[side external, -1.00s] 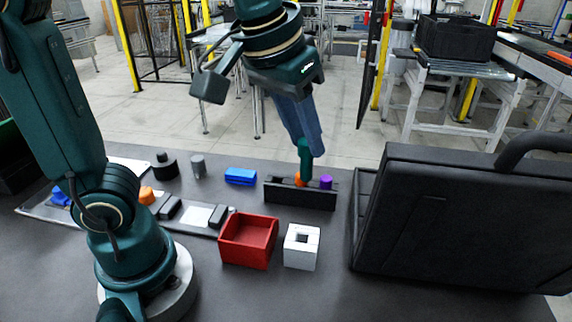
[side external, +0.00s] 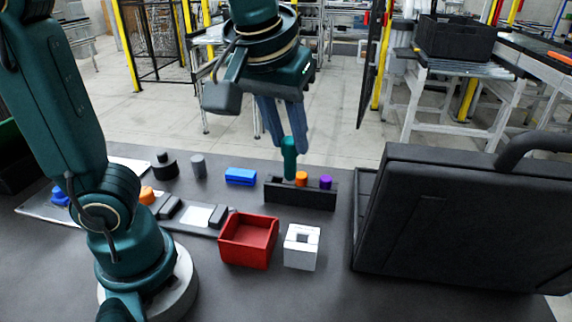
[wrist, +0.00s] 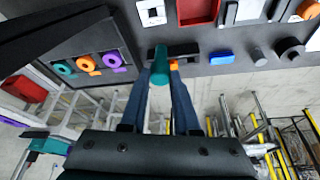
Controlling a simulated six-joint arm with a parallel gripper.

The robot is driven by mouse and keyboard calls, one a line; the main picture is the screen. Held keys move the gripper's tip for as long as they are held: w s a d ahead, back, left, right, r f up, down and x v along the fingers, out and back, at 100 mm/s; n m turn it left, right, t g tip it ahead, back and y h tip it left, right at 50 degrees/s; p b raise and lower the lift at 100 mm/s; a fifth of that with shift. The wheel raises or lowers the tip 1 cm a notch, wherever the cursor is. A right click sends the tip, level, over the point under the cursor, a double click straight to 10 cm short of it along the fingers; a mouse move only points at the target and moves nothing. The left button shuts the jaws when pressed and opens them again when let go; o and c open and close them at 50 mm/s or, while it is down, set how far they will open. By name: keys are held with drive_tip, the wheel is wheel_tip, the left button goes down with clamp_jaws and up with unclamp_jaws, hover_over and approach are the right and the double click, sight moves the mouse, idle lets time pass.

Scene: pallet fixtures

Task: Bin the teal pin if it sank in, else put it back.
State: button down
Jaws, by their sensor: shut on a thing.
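The teal pin (side external: 289,157) is upright in my gripper (side external: 288,146), whose blue fingers are shut on it near its top. It also shows in the wrist view (wrist: 160,62). Its lower end is at the left part of the black rack (side external: 300,197), left of the orange pin (side external: 302,178). I cannot tell whether that end is in a slot or just above it. The purple pin (side external: 326,182) stands at the rack's right. The red open bin (side external: 249,243) looks empty. The white block with a square hole (side external: 301,250) stands beside it.
A large black case (side external: 450,220) with a raised panel stands right; teal, orange and purple rings show on it in the wrist view (wrist: 88,63). A blue block (side external: 240,176), a grey cylinder (side external: 198,166) and a black knobbed part (side external: 164,166) stand left of the rack.

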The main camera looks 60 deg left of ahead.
drive_tip(key=s+a+f+n, duration=0.1)
drive_tip(key=s+f+n, duration=0.1)
drive_tip(key=f, duration=0.2)
drive_tip(key=s+a+f+n+g+y, duration=0.1)
drive_tip(key=s+a+f+n, duration=0.1)
drive_tip(key=f, duration=0.3)
drive_tip(key=shift+s+f+n+y, duration=0.15)
drive_tip(key=shift+s+n+y, duration=0.2)
drive_tip(key=shift+n, duration=0.25)
drive_tip(key=shift+a, duration=0.1)
drive_tip(key=c, duration=0.6)
unclamp_jaws()
drive_tip(key=shift+o, duration=0.2)
drive_tip(key=v, duration=0.5)
